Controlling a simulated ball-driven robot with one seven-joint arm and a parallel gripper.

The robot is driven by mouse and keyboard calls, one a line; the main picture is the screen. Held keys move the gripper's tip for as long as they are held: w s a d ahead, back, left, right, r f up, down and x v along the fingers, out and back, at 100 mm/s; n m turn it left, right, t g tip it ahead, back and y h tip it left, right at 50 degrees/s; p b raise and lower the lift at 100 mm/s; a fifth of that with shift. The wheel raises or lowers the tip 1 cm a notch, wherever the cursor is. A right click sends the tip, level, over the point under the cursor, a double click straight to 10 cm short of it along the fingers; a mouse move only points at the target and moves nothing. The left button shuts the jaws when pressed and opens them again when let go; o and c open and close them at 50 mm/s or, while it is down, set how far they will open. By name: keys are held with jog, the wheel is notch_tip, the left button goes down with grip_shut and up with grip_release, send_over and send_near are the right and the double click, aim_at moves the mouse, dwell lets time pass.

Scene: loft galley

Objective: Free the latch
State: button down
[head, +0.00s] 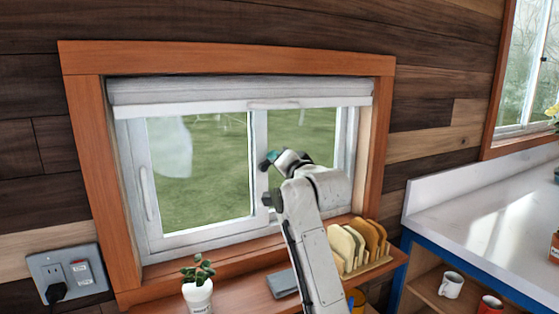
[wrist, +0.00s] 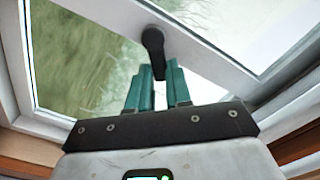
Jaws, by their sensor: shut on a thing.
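The latch (wrist: 153,42) is a short black handle with a rounded top on the white window frame (wrist: 215,50), seen at the top middle of the wrist view. Its lower end reaches down between the two teal fingers of my gripper (wrist: 160,78), which is shut on it. In the head view my gripper (head: 269,160) is at the middle upright of the white window (head: 258,150). There the arm and gripper largely hide the latch, and its exact angle cannot be told.
A rolled blind (head: 230,92) hangs across the window top. Below, the wooden sill holds a potted plant (head: 198,285), a grey flat item (head: 283,283) and a rack of bread slices (head: 358,245). A white counter (head: 480,220) stands at right, with mugs (head: 451,285) beneath.

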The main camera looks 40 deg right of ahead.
aim_at(261, 154)
jog(key=n, duration=0.2)
jog(key=a+n, duration=0.1)
jog(key=r+n+p, duration=0.1)
jog(key=n, duration=0.1)
jog(key=shift+w+a+n, duration=0.2)
jog(key=shift+n, duration=0.1)
jog(key=shift+w+a+n, duration=0.1)
jog(key=shift+a+n, duration=0.25)
jog(key=shift+n, duration=0.7)
jog(key=shift+w+a+n, duration=0.1)
jog(key=shift+a+n, duration=0.2)
jog(key=shift+n, duration=0.75)
jog(key=c, duration=1)
grip_release()
jog(key=shift+r, duration=0.1)
jog(key=shift+c, duration=0.2)
jog(key=shift+p, duration=0.3)
jog(key=b+v, duration=0.2)
jog(key=v, duration=0.9)
jog(key=shift+w, duration=0.1)
